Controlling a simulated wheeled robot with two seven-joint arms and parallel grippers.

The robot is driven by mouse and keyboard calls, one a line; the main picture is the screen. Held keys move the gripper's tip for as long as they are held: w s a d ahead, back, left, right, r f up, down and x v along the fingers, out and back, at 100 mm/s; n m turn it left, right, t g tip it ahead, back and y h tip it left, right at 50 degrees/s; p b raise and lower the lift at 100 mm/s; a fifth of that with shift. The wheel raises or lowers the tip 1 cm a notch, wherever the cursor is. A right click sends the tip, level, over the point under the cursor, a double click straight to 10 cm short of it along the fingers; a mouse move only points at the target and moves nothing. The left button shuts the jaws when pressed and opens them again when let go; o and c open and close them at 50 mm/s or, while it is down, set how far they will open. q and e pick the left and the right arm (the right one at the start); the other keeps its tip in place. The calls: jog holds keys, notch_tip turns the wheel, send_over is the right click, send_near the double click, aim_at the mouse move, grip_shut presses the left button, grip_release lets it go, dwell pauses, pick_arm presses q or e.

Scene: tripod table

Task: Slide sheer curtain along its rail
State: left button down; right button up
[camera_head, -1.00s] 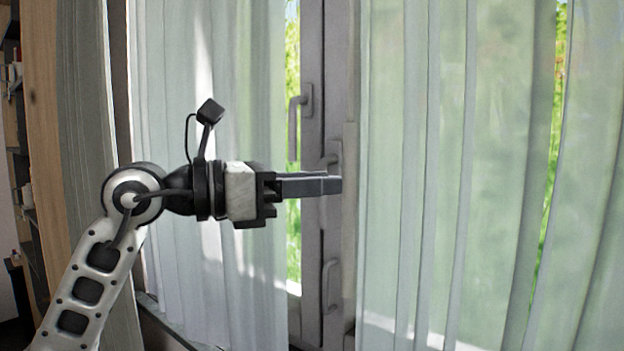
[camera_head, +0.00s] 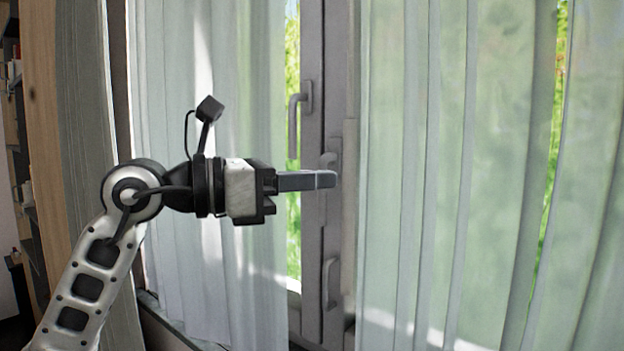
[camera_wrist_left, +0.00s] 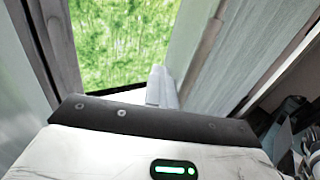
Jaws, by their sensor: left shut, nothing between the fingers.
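A pale sheer curtain hangs in two parts in the head view. The left part (camera_head: 235,90) hangs behind my left arm, and the right part (camera_head: 450,150) covers the right side of the window. My left gripper (camera_head: 328,180) is shut and empty. It points right, across the gap between the two parts, with its tips in front of the window frame and short of the right part's edge. In the left wrist view its fingers (camera_wrist_left: 162,88) show pressed together. The curtain rail is out of view. My right gripper is not in view.
The grey window frame (camera_head: 312,130) with several handles stands in the gap between the curtain parts. A heavier grey drape (camera_head: 85,110) and a wooden shelf (camera_head: 45,130) are at the far left. Greenery shows through the glass.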

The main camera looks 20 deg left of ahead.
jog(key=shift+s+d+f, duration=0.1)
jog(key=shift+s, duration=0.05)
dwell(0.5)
pick_arm(q)
jog(key=c, duration=1.5)
grip_release()
jog(key=shift+c, duration=0.2)
